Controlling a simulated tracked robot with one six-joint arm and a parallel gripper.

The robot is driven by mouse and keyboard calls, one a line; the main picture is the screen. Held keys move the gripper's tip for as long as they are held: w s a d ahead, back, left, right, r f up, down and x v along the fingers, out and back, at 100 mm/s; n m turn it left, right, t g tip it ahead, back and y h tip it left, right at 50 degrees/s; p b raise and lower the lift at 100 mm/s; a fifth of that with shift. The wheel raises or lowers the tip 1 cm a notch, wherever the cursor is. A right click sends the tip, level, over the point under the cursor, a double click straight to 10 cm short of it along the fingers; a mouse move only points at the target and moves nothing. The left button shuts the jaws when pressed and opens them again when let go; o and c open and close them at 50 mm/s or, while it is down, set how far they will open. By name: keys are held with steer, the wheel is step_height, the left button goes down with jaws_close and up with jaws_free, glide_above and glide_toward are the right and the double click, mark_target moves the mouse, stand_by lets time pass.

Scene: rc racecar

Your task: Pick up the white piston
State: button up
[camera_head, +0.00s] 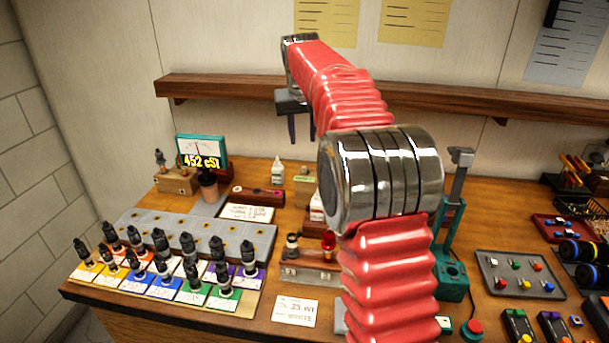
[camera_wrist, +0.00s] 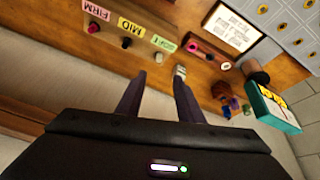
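In the wrist view, a small white piece (camera_wrist: 158,57), apparently the white piston, shows by a green label whose word is hard to read. A dark piece (camera_wrist: 127,43) and a red piece (camera_wrist: 95,27) stand in the same row by the MID and FIRM labels. My gripper (camera_head: 301,128) is raised above the back of the bench, near the wall shelf, with its fingers pointing down. In the wrist view my gripper (camera_wrist: 158,97) is open, with nothing held between the fingers. In the head view my arm covers most of the label row.
A white bottle (camera_head: 277,171) stands near the back. A gauge (camera_head: 201,152) reads 452 cSt. A grey perforated block (camera_head: 245,232) and several dark-topped bottles on coloured cards fill the left. A wooden stand (camera_head: 300,277) sits in front. A shelf (camera_head: 230,87) runs along the wall.

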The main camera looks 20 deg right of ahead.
glide_above(304, 167)
steer(key=s+a, duration=0.1)
steer(key=s, duration=0.2)
steer(key=f, duration=0.7)
steer(key=shift+w+a+f, duration=0.15)
steer(key=shift+w+f, duration=0.1)
steer(key=shift+f, duration=0.15)
steer(key=shift+x, duration=2.6)
jaws_close()
